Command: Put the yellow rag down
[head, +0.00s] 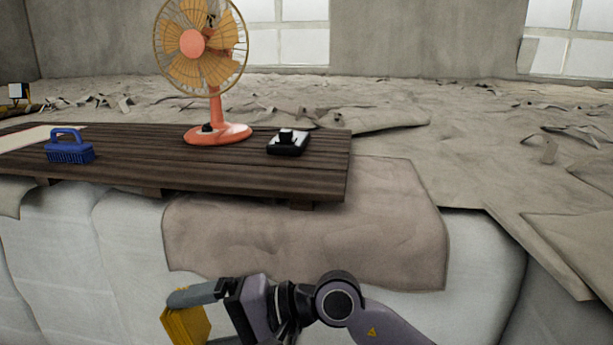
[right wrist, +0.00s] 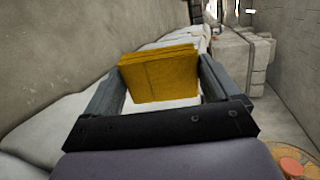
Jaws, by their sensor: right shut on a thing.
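The yellow rag (head: 186,328) is a folded, layered pad at the bottom of the head view, left of centre. My right gripper (head: 197,316) is shut on it and holds it in front of the white-wrapped block, below the level of the wooden pallet top. In the right wrist view the rag (right wrist: 160,76) sits between the two grey fingers of my right gripper (right wrist: 162,82), its folded edges on top. The lower part of the rag is cut off by the head view's bottom edge. My left gripper is not in view.
A brown sheet (head: 400,215) drapes over the white block (head: 485,250). The pallet has bare room between brush and fan.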

